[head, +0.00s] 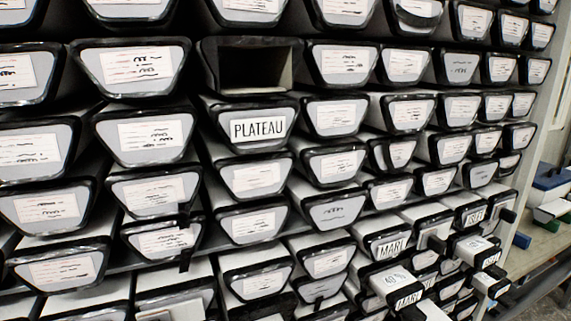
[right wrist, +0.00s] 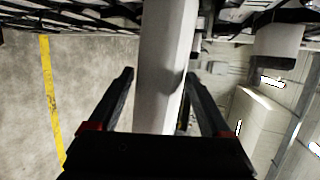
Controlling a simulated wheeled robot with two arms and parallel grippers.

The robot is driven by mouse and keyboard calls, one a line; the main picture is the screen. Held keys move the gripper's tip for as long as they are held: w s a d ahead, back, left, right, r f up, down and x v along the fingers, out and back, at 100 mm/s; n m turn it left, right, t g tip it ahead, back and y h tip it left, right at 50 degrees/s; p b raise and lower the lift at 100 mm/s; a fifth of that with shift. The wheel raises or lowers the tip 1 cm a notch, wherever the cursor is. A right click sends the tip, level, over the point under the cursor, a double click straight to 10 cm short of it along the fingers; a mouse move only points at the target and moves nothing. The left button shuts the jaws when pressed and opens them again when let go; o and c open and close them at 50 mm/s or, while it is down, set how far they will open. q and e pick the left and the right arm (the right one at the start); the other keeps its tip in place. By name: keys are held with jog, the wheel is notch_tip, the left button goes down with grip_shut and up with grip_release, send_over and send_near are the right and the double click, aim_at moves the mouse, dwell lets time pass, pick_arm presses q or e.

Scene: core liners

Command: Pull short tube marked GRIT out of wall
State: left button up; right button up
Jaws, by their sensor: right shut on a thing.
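The wall of trapezoid-fronted tubes fills the head view, with white labels in black-rimmed ends. I cannot read GRIT on any label there. My left gripper is in neither view.
An empty dark slot (head: 250,66) opens above the PLATEAU tube. Several tubes stick out at the lower right of the wall. A bench with a blue box (head: 550,178) stands at the far right. The right wrist view shows concrete floor with a yellow line (right wrist: 51,100).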

jog(key=shift+r, duration=0.15)
grip_shut()
jog(key=shift+b, duration=1.1)
